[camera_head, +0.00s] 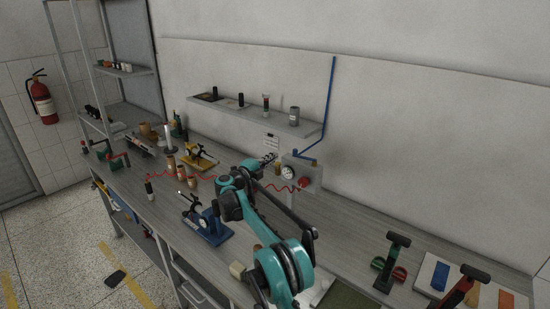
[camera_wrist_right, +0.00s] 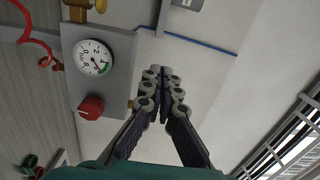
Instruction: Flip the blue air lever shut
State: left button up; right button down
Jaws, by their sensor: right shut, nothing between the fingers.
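A grey air box (camera_head: 313,178) with a round gauge (camera_head: 289,170) and a red knob (camera_head: 303,183) is mounted at the back of the bench. A small blue lever-like part (camera_head: 305,156) shows at its top, where the blue pipe comes down; its exact position is too small to tell. My right gripper (camera_head: 270,158) is at the upper left of the box. In the right wrist view, the right gripper (camera_wrist_right: 160,76) is shut and empty, beside the box's edge, with the gauge (camera_wrist_right: 93,58) to its left. The lever cannot be made out there. My left gripper is out of view.
The blue pipe (camera_head: 329,95) runs down the wall past a shelf (camera_head: 255,114) holding small items. A red coiled hose (camera_head: 268,196) leads left from the box. A blue fixture (camera_head: 208,226) and a yellow one (camera_head: 199,156) stand on the bench (camera_head: 345,222).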

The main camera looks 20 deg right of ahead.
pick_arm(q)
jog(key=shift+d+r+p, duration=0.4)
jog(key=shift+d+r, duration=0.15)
pick_arm(e)
jog(key=s+a, duration=0.1)
jog(key=a, duration=0.6)
jog(key=shift+s+a, duration=0.2)
jog(key=shift+s, duration=0.1)
